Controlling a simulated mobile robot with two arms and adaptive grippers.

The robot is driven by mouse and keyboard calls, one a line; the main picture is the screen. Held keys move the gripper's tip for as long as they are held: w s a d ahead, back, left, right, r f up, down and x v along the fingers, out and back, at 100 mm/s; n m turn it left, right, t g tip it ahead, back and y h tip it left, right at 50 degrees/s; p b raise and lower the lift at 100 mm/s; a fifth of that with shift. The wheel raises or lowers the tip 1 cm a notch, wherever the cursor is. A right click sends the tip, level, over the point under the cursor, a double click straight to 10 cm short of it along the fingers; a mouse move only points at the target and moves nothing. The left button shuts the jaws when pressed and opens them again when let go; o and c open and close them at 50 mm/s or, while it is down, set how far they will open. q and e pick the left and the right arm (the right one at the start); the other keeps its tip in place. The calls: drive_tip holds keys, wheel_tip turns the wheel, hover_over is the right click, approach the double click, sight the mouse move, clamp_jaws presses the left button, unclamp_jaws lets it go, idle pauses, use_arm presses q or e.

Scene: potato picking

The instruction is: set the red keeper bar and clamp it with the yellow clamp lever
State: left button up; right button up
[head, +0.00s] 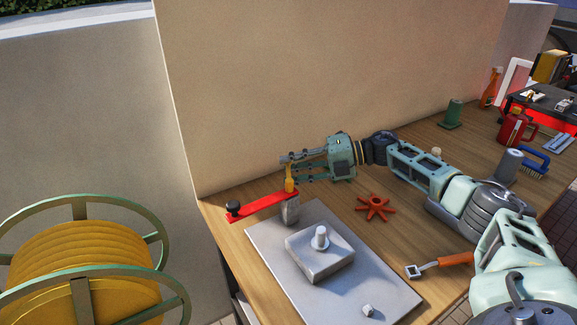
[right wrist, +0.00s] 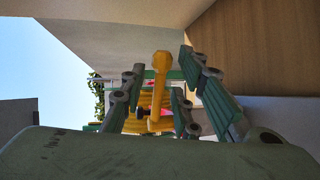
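The red keeper bar (head: 262,206) lies at the table's far left corner, with a black knob (head: 233,208) at its left end. The yellow clamp lever (head: 290,180) stands upright at that end. My right gripper (head: 290,167) reaches it from the right. In the right wrist view the yellow lever (right wrist: 160,75) shows between the fingers, with gaps visible on both sides; contact is not clear. The right gripper looks open. My left gripper is not in view.
A grey block (head: 318,262) with a pale pin stands on the plate, near a small nut (head: 367,310). A beige wall (head: 320,80) rises close behind the table.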

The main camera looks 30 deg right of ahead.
drive_tip(key=v, duration=1.1)
drive_tip(key=shift+a+r, duration=0.1)
drive_tip(key=shift+r, duration=0.05)
